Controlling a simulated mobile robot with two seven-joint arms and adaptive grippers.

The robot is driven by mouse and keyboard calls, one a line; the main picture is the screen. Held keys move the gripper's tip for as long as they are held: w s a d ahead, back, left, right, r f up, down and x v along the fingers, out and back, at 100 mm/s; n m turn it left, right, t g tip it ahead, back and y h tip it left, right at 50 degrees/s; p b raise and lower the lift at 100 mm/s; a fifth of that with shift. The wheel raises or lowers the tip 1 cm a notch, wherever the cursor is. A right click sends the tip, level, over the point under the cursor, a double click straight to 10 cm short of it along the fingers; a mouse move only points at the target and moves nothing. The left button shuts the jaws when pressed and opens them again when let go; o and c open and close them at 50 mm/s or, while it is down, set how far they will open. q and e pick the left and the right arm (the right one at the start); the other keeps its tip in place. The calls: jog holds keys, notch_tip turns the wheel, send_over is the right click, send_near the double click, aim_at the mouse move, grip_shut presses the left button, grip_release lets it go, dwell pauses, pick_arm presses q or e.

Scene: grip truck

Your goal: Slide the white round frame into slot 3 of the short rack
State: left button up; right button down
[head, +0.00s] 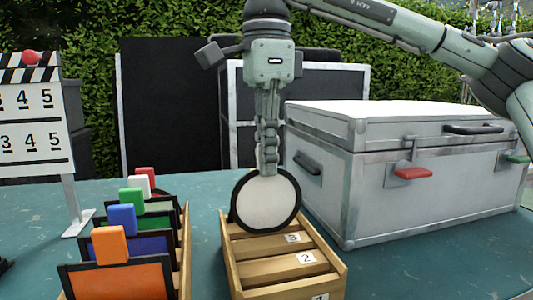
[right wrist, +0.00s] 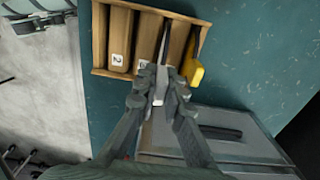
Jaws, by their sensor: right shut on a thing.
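The white round frame (head: 267,202) has a black rim and hangs upright over the far part of the short wooden rack (head: 337,262). My right gripper (head: 268,168) points down and is shut on its top. In the right wrist view, the gripper (right wrist: 161,84) holds the frame edge-on, in line with the rack's slots (right wrist: 98,45). Labels 1, 2 and 3 show on the rack; the frame's lower rim is just behind label 3 (head: 293,238). I cannot tell whether the rim is inside the slot. My left gripper is not in view.
A yellow-handled piece (right wrist: 194,70) stands in the rack's end slot, beside the held frame. A rack at left holds frames with orange (head: 110,245), blue, green and red tabs. A grey case (head: 400,185) stands close right; a clapperboard (head: 32,115) stands left.

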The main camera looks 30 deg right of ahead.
jog(key=b, duration=0.4)
send_over(266, 232)
jog(key=shift+w+d+f, duration=0.1)
jog(key=shift+d+f, duration=0.05)
jog(key=shift+f, duration=2.45)
jog(key=c, duration=1.6)
grip_release()
jog(key=shift+o, duration=0.2)
jog(key=shift+r, duration=0.1)
notch_tip(266, 232, up, 12)
jog(key=shift+f, duration=0.1)
